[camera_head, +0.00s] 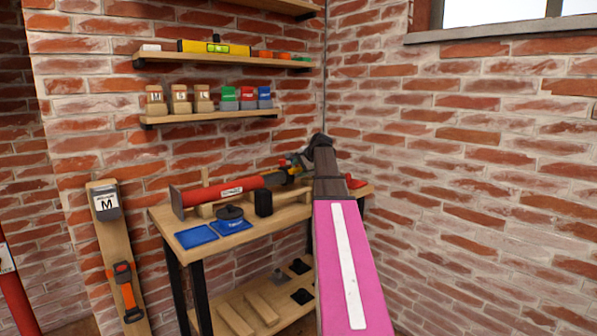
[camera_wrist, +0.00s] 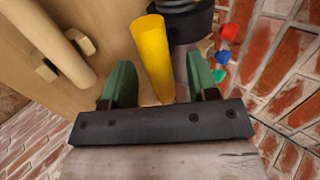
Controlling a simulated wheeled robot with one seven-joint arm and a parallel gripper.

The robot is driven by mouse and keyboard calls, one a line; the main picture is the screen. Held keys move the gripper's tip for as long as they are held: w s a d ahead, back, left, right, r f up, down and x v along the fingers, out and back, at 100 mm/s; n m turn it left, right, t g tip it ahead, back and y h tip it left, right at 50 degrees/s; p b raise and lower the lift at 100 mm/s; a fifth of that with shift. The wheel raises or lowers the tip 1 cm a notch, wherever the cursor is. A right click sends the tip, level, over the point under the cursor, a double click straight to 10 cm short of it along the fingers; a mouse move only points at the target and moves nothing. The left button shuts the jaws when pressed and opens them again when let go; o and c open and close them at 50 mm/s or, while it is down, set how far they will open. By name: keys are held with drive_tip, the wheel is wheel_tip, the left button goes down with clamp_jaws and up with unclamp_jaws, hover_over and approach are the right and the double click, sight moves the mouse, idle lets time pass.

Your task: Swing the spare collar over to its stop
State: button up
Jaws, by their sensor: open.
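In the wrist view, my gripper (camera_wrist: 159,62) is open, with one green finger on each side of a yellow bar (camera_wrist: 153,50). I see a gap between the bar and each finger. The bar runs up beside a dark round collar-like part (camera_wrist: 191,24) with a grey top, cut by the upper edge. This may be the spare collar with its handle; I cannot tell for certain. No stop can be made out. In the head view, my arm reaches to the bench's back corner, where a small yellow and dark fitting (camera_head: 290,166) partly shows beside my wrist.
A red tube (camera_head: 222,191) lies along the wooden bench (camera_head: 168,221). A pale wooden rod (camera_wrist: 55,42) lies left of my gripper; red, blue and green pieces lie right. Brick walls close the corner.

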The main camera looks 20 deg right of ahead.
drive_tip(key=shift+w+a+f, duration=0.15)
drive_tip(key=shift+w+f, duration=0.35)
clamp_jaws()
